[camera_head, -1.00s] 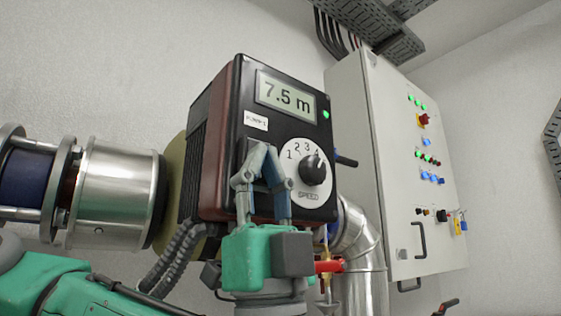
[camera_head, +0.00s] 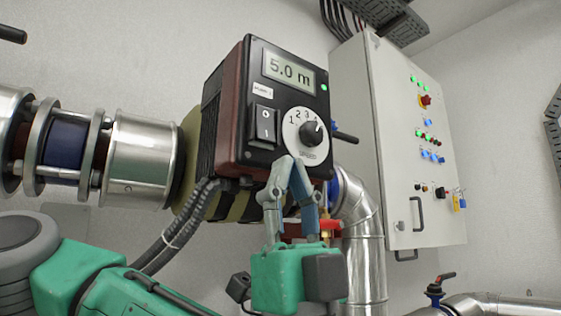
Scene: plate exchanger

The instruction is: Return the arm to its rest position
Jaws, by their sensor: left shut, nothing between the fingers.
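My left gripper (camera_head: 291,163) is green with grey fingers and points up just below the pump control box (camera_head: 230,125). Its fingertips meet, and nothing shows between them. They overlap the lower edge of the box's front in the picture; I cannot tell if they touch it. The box has a display (camera_head: 288,71) reading 5.0 m, a lit green lamp, a rocker switch (camera_head: 265,124) marked 0 and I, and a black speed knob (camera_head: 311,132) on a white dial. The green left arm (camera_head: 115,290) comes in from the lower left. My right gripper is not in view.
Steel pipework (camera_head: 140,160) with a blue section runs left of the box. A silver pipe (camera_head: 364,250) and a red valve handle (camera_head: 325,228) are right behind the gripper. A grey control cabinet (camera_head: 385,150) hangs on the wall at right. A black-handled valve (camera_head: 436,287) is at lower right.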

